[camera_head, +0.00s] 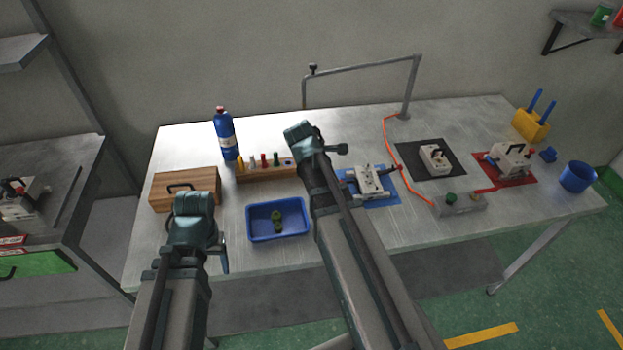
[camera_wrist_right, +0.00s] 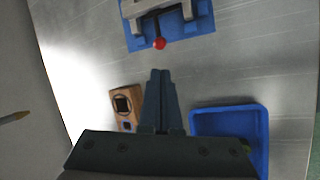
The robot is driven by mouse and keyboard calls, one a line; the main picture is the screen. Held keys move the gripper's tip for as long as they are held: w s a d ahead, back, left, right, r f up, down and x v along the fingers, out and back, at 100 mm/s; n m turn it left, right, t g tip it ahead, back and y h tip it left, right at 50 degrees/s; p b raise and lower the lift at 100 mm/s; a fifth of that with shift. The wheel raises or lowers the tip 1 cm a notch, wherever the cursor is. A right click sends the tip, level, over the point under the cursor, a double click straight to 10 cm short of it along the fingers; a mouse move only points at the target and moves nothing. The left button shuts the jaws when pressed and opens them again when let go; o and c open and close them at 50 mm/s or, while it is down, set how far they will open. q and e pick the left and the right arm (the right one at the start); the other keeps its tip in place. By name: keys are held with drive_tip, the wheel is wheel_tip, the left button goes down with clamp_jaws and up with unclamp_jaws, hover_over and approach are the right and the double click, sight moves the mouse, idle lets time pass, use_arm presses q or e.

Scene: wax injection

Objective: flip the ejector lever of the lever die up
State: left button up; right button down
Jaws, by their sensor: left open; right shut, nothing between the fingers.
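The lever die (camera_head: 368,180) is a pale block on a blue mat (camera_head: 382,200), right of my right forearm in the head view. In the right wrist view, the die (camera_wrist_right: 135,8) is cut off at the top edge. Its black lever ends in a red ball (camera_wrist_right: 159,43) and reaches out over the mat toward my gripper. My right gripper (camera_wrist_right: 160,75) is shut and empty, pointing at the ball with a gap between them. In the head view my right arm hides the ball. My left gripper (camera_head: 223,258) is open near the table's front edge, partly hidden by its arm.
A blue tray (camera_head: 262,237) with green pieces and a wooden rack (camera_head: 255,176) lie left of my right forearm. A wooden box (camera_head: 206,190) and blue bottle (camera_head: 226,136) stand farther left. An orange hose (camera_head: 390,150) runs right of the die, before a black mat (camera_head: 412,151).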

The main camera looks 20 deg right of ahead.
drive_tip(key=shift+d, duration=0.1)
idle(0.3)
drive_tip(key=b+x, duration=0.9)
drive_tip(key=x, duration=0.1)
drive_tip(key=shift+w, duration=0.1)
drive_tip(key=shift+r, duration=0.15)
